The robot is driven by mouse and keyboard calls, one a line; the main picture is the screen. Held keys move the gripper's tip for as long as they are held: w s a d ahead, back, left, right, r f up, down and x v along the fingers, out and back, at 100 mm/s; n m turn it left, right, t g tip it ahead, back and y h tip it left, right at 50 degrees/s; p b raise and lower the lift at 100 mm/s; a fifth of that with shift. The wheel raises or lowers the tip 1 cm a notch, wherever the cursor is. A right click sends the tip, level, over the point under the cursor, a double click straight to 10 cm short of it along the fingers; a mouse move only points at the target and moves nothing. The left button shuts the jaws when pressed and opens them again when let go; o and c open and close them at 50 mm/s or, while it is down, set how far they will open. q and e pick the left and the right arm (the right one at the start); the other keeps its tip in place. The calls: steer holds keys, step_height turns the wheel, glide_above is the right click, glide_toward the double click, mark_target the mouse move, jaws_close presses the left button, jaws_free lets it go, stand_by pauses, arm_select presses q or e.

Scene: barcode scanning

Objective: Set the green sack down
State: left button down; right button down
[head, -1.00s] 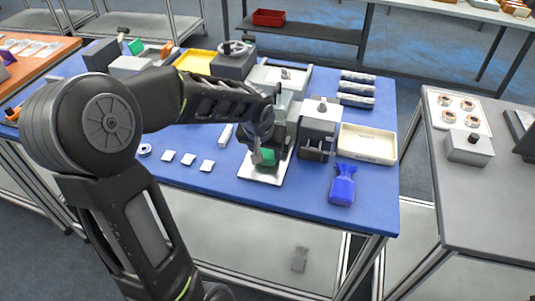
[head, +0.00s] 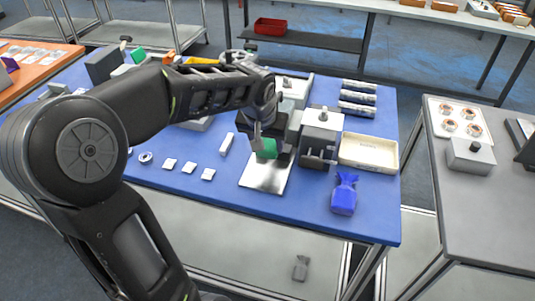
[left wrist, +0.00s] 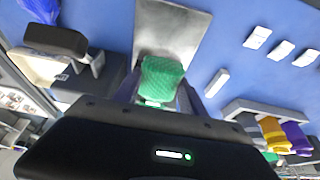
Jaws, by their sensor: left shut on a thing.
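The green sack (head: 266,149) is held in my left gripper (head: 263,147), which is shut on it over the far part of a shiny metal plate (head: 266,180). In the left wrist view the green sack (left wrist: 162,82) sits between the fingers, with the plate (left wrist: 172,32) beyond it. Whether the sack touches the plate is hard to tell. My right gripper is not in view.
A blue sack (head: 343,195) stands right of the plate on the blue table. A grey device (head: 320,135) and a cream tray (head: 368,152) stand at right. Several white tags (head: 188,167) lie left. The near part of the plate is bare.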

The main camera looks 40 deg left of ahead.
arm_select(q)
step_height(320, 180, up, 12)
stand_by(0.3)
steer(key=shift+f, duration=0.1)
stand_by(0.7)
